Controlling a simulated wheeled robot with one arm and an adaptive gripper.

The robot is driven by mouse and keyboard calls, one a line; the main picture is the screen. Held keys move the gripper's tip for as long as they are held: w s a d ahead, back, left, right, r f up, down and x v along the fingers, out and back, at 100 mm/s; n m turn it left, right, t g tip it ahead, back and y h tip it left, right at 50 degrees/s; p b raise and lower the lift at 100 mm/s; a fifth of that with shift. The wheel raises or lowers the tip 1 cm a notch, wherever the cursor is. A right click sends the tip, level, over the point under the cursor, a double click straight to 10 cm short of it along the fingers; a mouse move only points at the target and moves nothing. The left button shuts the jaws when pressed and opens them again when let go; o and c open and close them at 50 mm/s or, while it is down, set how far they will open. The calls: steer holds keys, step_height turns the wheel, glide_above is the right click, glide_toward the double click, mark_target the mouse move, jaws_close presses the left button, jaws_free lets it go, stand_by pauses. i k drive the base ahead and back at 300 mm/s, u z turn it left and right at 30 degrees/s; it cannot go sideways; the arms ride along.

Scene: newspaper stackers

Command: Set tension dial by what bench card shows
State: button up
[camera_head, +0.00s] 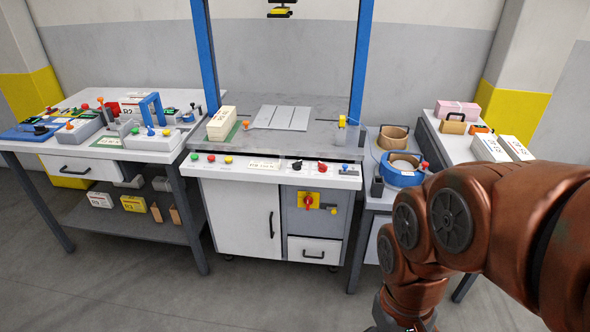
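The central machine has a white front panel (230,174) along its near edge. On it sit a black knob (297,165), a red knob (322,167) and a blue-topped control (346,168). I cannot tell which is the tension dial, and the dial settings are too small to read. A small white label (263,165) on the panel bears unreadable print. A green card (233,131) lies partly under a cream block at the machine's left; I cannot tell whether it is the bench card. My arm fills the right side, and my gripper is out of the frame.
A red switch (308,202) on a yellow plate is below the panel. The left bench (25,146) holds many small devices. A blue ring-shaped spool (400,178) and paper stacks (490,148) stand at right. Blue posts (207,55) frame the machine. The floor (130,290) in front is clear.

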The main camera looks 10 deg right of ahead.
mark_target(296, 165)
steer(key=u, duration=0.85)
steer(key=i, duration=0.85)
steer(key=u, duration=0.75)
steer(key=i, duration=1.45)
steer(key=z, duration=0.05)
steer(key=k, duration=1.7)
steer(key=z, duration=0.35)
